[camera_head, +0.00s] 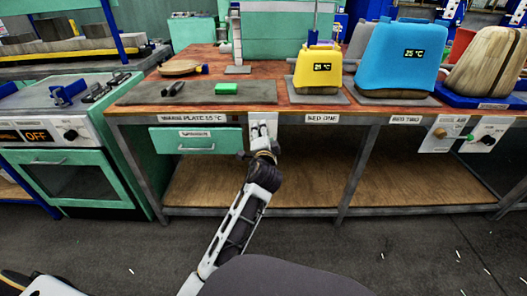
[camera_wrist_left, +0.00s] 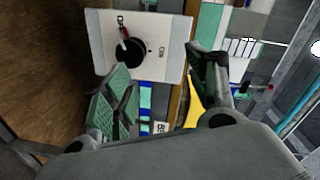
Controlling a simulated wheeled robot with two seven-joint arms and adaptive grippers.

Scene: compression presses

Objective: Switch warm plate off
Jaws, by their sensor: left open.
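The warm plate (camera_head: 155,95) is a dark flat slab on the workbench, with a label reading "WARM PLATE" and a temperature below it. Its apparent switch panel (camera_head: 257,117) is white and hangs at the bench front, partly hidden by my left gripper (camera_head: 262,152). In the left wrist view, the panel (camera_wrist_left: 151,70) carries a black round knob (camera_wrist_left: 127,55). The knob's pale and red pointer faces a small mark near the panel's top edge, away from the "ON" mark. My left gripper (camera_wrist_left: 160,92) is open and empty, its fingers apart in front of the panel.
A green block (camera_head: 227,88) lies on the slab. A yellow press (camera_head: 318,80) and a blue press (camera_head: 400,60) stand to the right. A green drawer (camera_head: 195,140) is left of the panel. An oven (camera_head: 75,180) reading "OFF" stands at left.

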